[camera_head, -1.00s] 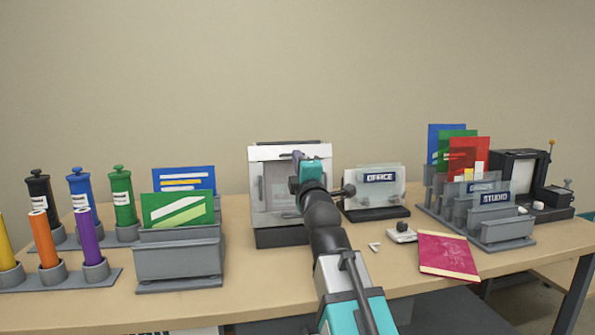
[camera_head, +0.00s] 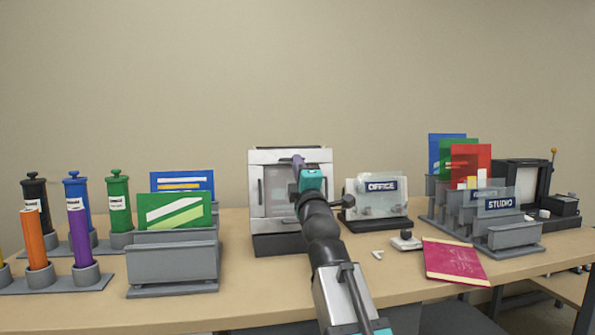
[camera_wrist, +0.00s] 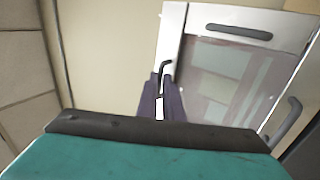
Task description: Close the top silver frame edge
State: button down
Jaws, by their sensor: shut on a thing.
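The silver snap frame (camera_head: 258,212) stands upright on a dark base in the middle of the table. Its top silver edge (camera_head: 268,157) runs across the top of the panel. My gripper (camera_head: 298,161) is at the middle of this edge. In the wrist view, my dark fingers (camera_wrist: 160,98) are closed around a dark bent handle (camera_wrist: 167,66) on a silver edge (camera_wrist: 172,28). Other edges there carry a dark handle (camera_wrist: 240,32) and another handle (camera_wrist: 285,120). The fingertips partly hide the held handle. I cannot tell whether the top edge lies fully flat.
A clear OFFICE sign (camera_head: 378,196) stands close right of the frame. A grey holder (camera_head: 172,262) with green and blue cards stands left. A small grey-white tool (camera_head: 405,240) and a pink sheet (camera_head: 453,261) lie front right. Coloured tubes stand far left.

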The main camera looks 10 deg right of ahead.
dwell(0.3)
jog(key=c, duration=1.9)
grip_release()
jog(key=shift+s+f, duration=0.1)
jog(key=b+v, duration=0.9)
jog(key=v, duration=0.4)
jog(key=shift+s+f+b, duration=0.15)
jog(key=shift+b, duration=0.25)
jog(key=shift+s, duration=0.15)
